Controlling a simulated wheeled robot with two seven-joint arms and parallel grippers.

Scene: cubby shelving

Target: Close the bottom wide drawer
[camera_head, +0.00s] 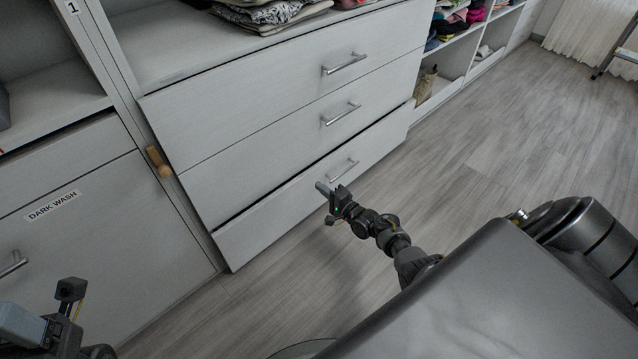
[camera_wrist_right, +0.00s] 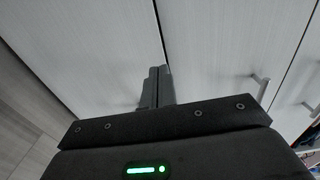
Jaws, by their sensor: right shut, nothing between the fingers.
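The bottom wide drawer (camera_head: 265,222) is the lowest of three pale grey drawers. It stands slightly out, with a dark gap along its top edge. Its metal bar handle (camera_head: 344,170) is just beyond my right gripper (camera_head: 325,189), which is shut and empty at the drawer front. Whether the fingertips touch the front is unclear. In the right wrist view the shut fingers (camera_wrist_right: 155,86) point at the pale fronts, near a seam, and the bottom handle is largely hidden. My left gripper (camera_head: 58,305) is at the lower left, its jaws unclear.
The middle drawer (camera_head: 250,165) and top drawer (camera_head: 240,105) look closed or nearly flush. A "DARK WASH" cabinet front (camera_head: 100,220) and a wooden knob (camera_head: 158,162) are to the left. Folded clothes (camera_head: 270,12) lie above. Wood floor (camera_head: 520,130) is clear to the right.

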